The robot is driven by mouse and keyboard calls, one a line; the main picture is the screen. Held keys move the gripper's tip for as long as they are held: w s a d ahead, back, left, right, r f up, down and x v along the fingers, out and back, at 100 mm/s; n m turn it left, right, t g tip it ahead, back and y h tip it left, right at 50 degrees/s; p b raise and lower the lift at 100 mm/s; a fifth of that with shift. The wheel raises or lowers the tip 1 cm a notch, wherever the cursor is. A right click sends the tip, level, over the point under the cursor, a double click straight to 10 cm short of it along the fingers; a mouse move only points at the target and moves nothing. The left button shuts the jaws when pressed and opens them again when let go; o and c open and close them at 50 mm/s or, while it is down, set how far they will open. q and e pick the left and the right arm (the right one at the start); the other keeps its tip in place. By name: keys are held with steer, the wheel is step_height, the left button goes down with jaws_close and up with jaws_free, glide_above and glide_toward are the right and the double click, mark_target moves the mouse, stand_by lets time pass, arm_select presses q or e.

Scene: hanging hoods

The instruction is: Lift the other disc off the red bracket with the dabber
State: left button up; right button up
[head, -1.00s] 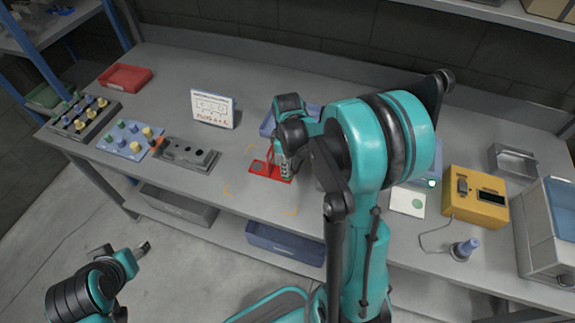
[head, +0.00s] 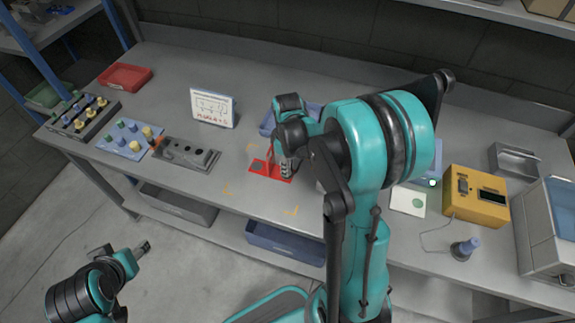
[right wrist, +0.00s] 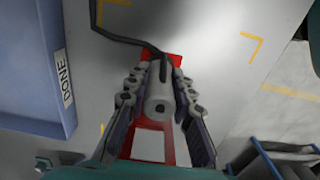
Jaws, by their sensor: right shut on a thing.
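The red bracket (head: 258,170) lies flat on the bench in the head view, partly hidden by my right gripper (head: 287,170). In the right wrist view, the fingers of my right gripper (right wrist: 160,108) are closed on both sides of a pale cylinder with a dark round end, which looks like the dabber (right wrist: 158,90). The dabber is over the red bracket (right wrist: 149,143), which shows around it. Whether its far end touches the bracket is hidden, and I cannot make out a disc there. My left gripper (head: 145,247) is empty-looking, low in front of the bench.
A blue bin marked DONE (right wrist: 30,75) stands beside the bracket. A sign (head: 213,108) stands left of the bracket.

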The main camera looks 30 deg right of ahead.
steer(key=shift+r, duration=0.1)
steer(key=shift+r+p, duration=2.7)
steer(key=shift+r, duration=0.8)
steer(key=shift+f, duration=0.1)
